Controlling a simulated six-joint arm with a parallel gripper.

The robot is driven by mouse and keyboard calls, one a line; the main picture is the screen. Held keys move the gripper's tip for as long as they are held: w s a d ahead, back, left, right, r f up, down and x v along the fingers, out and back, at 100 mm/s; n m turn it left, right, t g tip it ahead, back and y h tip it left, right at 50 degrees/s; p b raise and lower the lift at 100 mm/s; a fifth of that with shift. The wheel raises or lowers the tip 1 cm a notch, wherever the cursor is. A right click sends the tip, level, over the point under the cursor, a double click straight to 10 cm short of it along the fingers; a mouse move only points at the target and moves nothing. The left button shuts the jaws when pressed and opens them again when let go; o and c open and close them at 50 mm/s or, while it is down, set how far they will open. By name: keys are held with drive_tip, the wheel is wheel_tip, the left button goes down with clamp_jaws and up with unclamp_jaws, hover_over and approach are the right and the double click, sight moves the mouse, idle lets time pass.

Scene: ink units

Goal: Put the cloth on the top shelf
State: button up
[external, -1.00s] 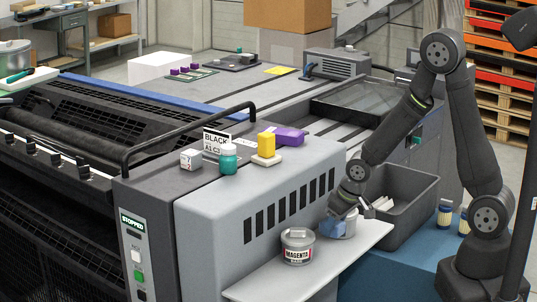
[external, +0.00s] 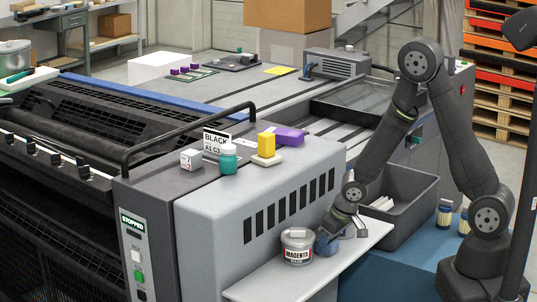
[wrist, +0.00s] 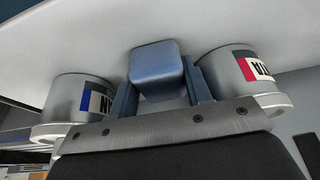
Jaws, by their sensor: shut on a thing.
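My gripper (external: 328,236) is shut on a blue cloth (external: 325,245), low over the pale grey shelf (external: 270,283) on the machine's side. In the wrist view the cloth (wrist: 157,70) is a rounded blue block between my gripper's fingers (wrist: 160,85). The magenta can (external: 297,247) stands upright on the shelf just left of the cloth. It also shows at the right in the wrist view (wrist: 240,75). A second can with a blue label (wrist: 75,100) shows at the left there; my gripper mostly hides it in the external view. I cannot tell whether the cloth touches the shelf.
A dark grey bin (external: 405,215) stands right of the shelf. Small jars (external: 445,214) stand on the blue surface (external: 385,270). The shelf's front end is clear.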

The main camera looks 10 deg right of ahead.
drive_tip(key=o, duration=1)
drive_tip(key=shift+c, duration=0.2)
drive_tip(key=v, duration=1.2)
drive_tip(key=shift+r, duration=0.1)
drive_tip(key=shift+w, duration=0.1)
drive_tip(key=shift+x, duration=6.15)
